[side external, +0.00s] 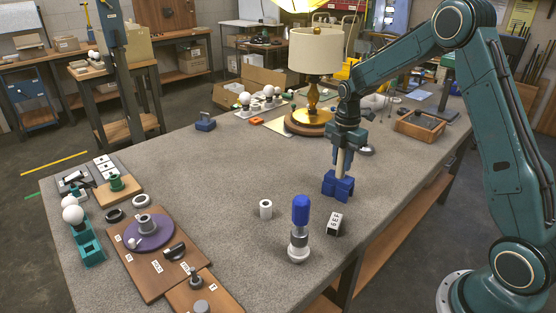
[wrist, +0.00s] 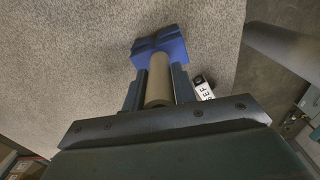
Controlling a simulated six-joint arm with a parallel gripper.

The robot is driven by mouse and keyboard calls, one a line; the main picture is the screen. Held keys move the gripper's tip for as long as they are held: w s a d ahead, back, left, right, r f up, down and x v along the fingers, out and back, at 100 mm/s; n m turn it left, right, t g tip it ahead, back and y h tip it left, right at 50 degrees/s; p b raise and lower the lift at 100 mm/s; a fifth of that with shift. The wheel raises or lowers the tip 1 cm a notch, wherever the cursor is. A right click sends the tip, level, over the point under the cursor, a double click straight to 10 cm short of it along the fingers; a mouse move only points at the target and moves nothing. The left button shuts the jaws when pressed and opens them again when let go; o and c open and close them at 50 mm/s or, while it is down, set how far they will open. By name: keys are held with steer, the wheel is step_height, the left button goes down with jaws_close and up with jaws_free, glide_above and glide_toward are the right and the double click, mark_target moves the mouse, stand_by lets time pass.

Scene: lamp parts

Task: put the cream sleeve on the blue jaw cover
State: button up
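The cream sleeve (side external: 340,162) is an upright pale tube below my gripper (side external: 346,146). In the wrist view the sleeve (wrist: 159,80) lies between the two fingers (wrist: 157,92), which appear shut on it. The blue jaw cover (side external: 338,187) is a blocky blue piece at the table, directly under the sleeve. It also shows in the wrist view (wrist: 160,45), at the sleeve's far end. The sleeve's lower end meets the blue cover in both views. I cannot tell whether it is seated in the cover or only in front of or above it.
A labelled black-and-white block (side external: 335,223) stands near the cover. A blue-topped post (side external: 300,226) and a white ring-shaped cylinder (side external: 265,209) stand left of it. A gold lamp (side external: 313,95) is behind. A wooden tray (side external: 420,127) lies right. The middle-left tabletop is clear.

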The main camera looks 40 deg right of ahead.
steer(key=shift+o, duration=1.3)
step_height(320, 180, up, 12)
steer(key=shift+r, duration=0.2)
